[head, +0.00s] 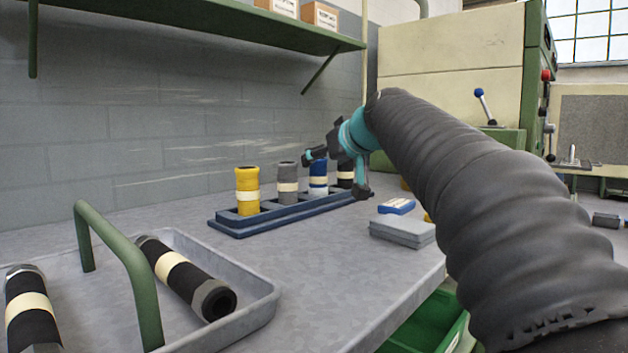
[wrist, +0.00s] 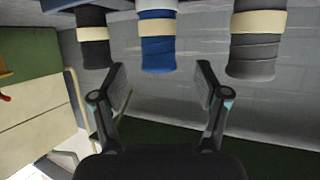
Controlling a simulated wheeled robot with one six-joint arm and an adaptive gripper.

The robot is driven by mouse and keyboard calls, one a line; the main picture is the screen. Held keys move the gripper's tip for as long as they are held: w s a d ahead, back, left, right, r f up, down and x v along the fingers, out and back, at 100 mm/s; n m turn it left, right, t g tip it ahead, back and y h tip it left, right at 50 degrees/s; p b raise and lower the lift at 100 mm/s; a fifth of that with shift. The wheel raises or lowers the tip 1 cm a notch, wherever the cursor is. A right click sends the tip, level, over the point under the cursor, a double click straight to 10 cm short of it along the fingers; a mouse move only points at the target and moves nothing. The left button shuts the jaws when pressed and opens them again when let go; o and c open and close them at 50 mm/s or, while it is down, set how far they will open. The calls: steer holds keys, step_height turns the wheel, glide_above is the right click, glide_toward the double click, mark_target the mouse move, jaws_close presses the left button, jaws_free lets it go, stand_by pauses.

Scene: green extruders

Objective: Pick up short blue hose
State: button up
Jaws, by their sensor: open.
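The short blue hose (head: 318,170) has a pale band and stands upright in the dark blue rack (head: 290,220), between a grey hose (head: 287,183) and a black hose (head: 345,174). My gripper (head: 338,172) is at the rack beside the blue hose and partly covers the black one. The wrist view looks upside down. There the blue hose (wrist: 157,50) hangs from the top, roughly centred ahead of my open fingers (wrist: 161,80). The fingers are empty. Whether either finger touches a hose cannot be told.
A yellow hose (head: 247,190) stands at the rack's left end. A grey tray (head: 262,310) with a green handle (head: 135,265) holds black hoses at front left. Grey boxes (head: 402,231) lie right of the rack. A green shelf (head: 200,22) hangs above.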

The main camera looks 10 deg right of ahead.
mark_target(323, 161)
steer(key=x, duration=0.4)
steer(key=shift+w, duration=0.25)
steer(key=shift+s, duration=0.1)
jaws_close()
